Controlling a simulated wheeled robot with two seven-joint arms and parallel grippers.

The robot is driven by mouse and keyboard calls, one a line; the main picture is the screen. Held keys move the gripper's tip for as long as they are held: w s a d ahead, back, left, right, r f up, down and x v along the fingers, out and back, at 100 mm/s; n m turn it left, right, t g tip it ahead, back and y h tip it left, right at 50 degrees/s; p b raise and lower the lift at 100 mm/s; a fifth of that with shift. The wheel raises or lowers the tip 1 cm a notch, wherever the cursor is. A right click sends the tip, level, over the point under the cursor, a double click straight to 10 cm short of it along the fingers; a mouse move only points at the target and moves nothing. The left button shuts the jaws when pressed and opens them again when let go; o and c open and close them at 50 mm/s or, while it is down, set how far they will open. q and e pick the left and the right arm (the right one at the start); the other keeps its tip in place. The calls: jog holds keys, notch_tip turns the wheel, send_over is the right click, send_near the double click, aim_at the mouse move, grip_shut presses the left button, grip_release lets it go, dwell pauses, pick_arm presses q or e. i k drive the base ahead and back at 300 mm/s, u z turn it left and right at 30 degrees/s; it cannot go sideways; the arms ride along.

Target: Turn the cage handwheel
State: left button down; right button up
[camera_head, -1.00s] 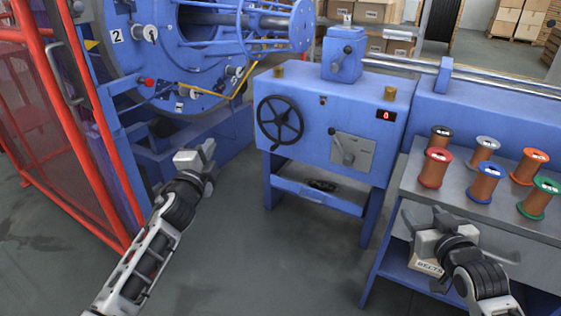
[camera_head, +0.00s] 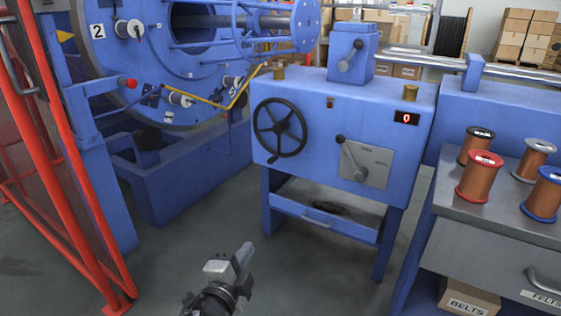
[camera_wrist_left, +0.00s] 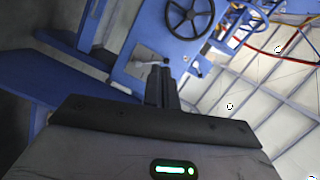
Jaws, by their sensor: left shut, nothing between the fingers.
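The cage handwheel (camera_head: 280,128) is a black spoked wheel with a small crank knob, on the front of a blue cabinet (camera_head: 320,120). It also shows at the top of the left wrist view (camera_wrist_left: 190,17). My left gripper (camera_head: 244,258) is shut and empty, in front of and below the wheel, and does not touch it. Its closed fingers show in the left wrist view (camera_wrist_left: 161,84). The blue cage (camera_head: 200,50) of the strander stands behind, left of the cabinet. My right gripper is out of view.
A lever on a grey plate (camera_head: 368,168) sits right of the wheel, beneath a red display (camera_head: 406,118). A bench (camera_head: 485,215) with several wire spools stands at the right. A red guard fence (camera_head: 60,170) stands at the left. The floor between is clear.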

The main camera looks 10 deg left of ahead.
aim_at(282, 126)
jog(key=i, duration=1.1)
